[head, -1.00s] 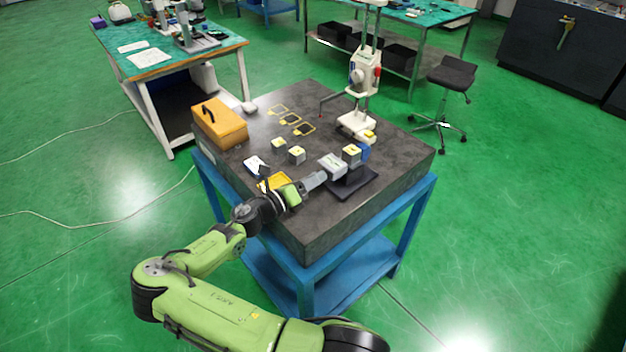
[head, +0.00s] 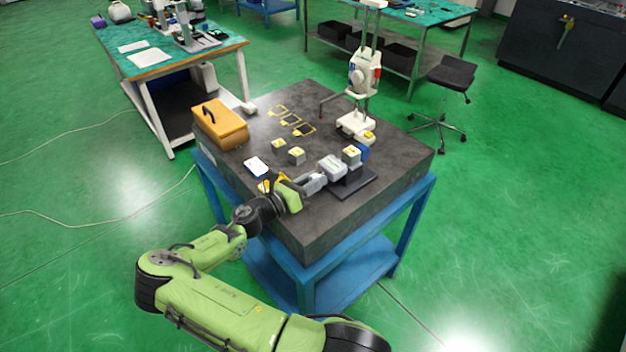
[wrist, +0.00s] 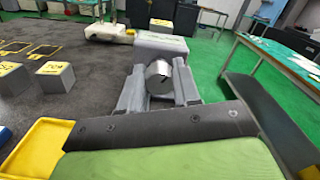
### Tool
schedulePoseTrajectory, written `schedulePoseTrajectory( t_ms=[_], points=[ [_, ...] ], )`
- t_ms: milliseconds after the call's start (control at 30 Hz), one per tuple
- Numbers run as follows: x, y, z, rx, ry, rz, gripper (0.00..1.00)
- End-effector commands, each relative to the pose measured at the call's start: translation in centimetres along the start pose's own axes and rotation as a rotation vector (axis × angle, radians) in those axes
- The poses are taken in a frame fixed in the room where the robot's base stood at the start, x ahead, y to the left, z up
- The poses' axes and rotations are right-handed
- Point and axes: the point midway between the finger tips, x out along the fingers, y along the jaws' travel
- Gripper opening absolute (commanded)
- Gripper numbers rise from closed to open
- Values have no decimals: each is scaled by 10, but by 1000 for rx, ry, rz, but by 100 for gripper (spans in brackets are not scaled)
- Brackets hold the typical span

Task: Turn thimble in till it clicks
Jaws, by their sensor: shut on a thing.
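The thimble (wrist: 159,76) is a short silver cylinder with a dark mark on its face, in the middle of the wrist view. It sticks out of a light grey block-shaped gauge body (wrist: 162,44), which also shows in the head view (head: 331,167) on a dark stand (head: 352,183). My gripper (wrist: 158,82) is shut on the thimble, with one grey finger on each side of it. In the head view my gripper (head: 314,182) reaches the gauge from the left. The fingers hide the thimble there.
Pale blocks with yellow tops (head: 297,155) stand on the dark stone slab (head: 300,225). One block (head: 351,154) is beside the gauge. An orange case (head: 219,124) and a white column instrument (head: 362,85) stand farther back.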

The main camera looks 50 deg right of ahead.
Motion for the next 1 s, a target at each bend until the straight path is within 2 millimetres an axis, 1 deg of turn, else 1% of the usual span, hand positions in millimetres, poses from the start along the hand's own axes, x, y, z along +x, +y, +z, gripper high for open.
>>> schedulePoseTrajectory(
  t_ms=[1000],
  points=[
    [0, 2, -2, 965, 2, -1, 1]
  ],
)
